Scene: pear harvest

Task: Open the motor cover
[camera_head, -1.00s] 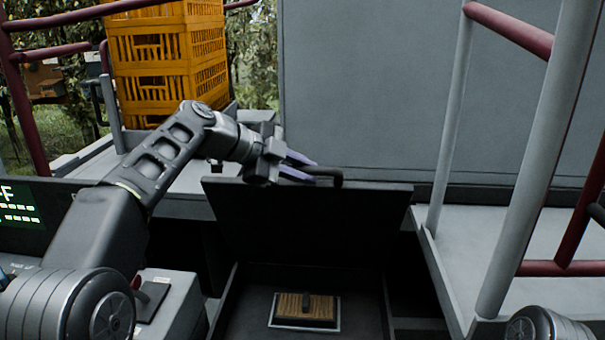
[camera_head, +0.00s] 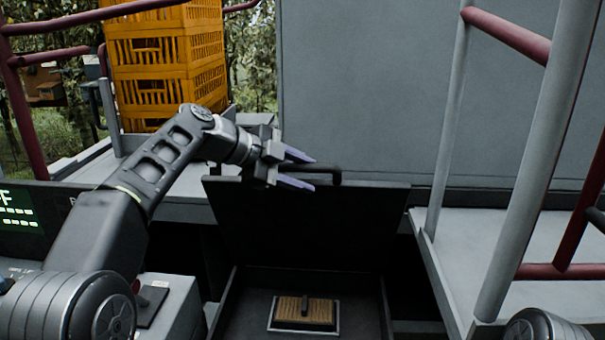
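The motor cover (camera_head: 310,222) is a dark flat panel standing raised at the back of a dark compartment (camera_head: 353,305). Its black handle (camera_head: 322,170) sticks up at the top edge. My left gripper (camera_head: 314,174) is at the cover's top edge, left of and beside the handle. Whether a finger touches the handle or the cover is unclear. Inside the compartment lies a wooden-topped block (camera_head: 290,306) with a dark knob. My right gripper is not in view.
Stacked orange crates (camera_head: 165,65) stand at the back left. A grey wall (camera_head: 390,80) rises behind the cover. Grey and red railings (camera_head: 530,170) stand on the right, and a red railing (camera_head: 20,100) on the left. A grey box (camera_head: 170,305) is left of the compartment.

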